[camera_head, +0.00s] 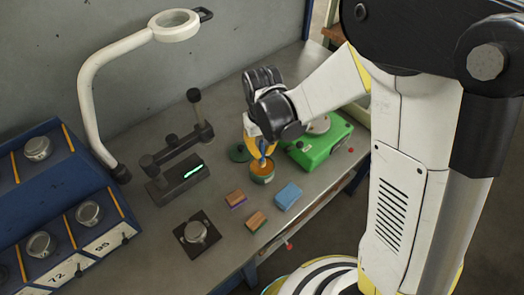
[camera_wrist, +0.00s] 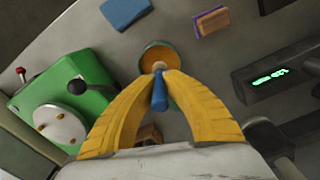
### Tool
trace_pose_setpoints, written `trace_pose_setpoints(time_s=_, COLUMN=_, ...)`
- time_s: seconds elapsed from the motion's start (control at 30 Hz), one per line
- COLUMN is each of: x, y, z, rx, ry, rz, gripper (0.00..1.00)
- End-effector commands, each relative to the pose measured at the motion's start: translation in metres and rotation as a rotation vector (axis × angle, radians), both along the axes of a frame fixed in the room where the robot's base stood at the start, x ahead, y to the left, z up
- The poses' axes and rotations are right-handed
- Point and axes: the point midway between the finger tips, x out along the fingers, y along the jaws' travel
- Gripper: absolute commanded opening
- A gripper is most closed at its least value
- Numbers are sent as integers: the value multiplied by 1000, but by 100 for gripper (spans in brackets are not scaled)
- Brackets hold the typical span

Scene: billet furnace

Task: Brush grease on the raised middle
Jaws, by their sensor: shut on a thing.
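My gripper (camera_head: 262,146) is shut on a blue-handled brush (camera_head: 262,162), also between the yellow fingers (camera_wrist: 160,76) in the wrist view (camera_wrist: 158,97). The brush points down at an open tin of orange-brown grease (camera_head: 261,176), which also shows in the wrist view (camera_wrist: 148,52). Its lower end is at the tin's opening; I cannot tell how deep the bristles sit. A dark square plate (camera_head: 184,233) at the bench front carries a round metal piece (camera_head: 196,232) in its middle, apart from the brush.
A green lid (camera_head: 238,153) lies beside the tin. A green machine (camera_head: 312,150) stands right of it. A blue block (camera_head: 288,196) and two wooden blocks with coloured bases (camera_head: 235,198) (camera_head: 256,221) lie in front. A gauge (camera_head: 178,182), lamp (camera_head: 88,95) and blue rack (camera_head: 60,215) stand left.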

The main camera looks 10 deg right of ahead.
Motion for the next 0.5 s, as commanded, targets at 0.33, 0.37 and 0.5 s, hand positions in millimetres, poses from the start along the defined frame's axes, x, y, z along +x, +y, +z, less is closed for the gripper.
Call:
trace_pose_setpoints(time_s=0.33, x=0, y=0, z=34, rx=0, ry=0, rz=0, gripper=0)
trace_pose_setpoints(time_s=0.37, x=0, y=0, z=37, rx=0, ry=0, rz=0, gripper=0)
trace_pose_setpoints(time_s=0.5, x=0, y=0, z=49, rx=0, ry=0, rz=0, gripper=0)
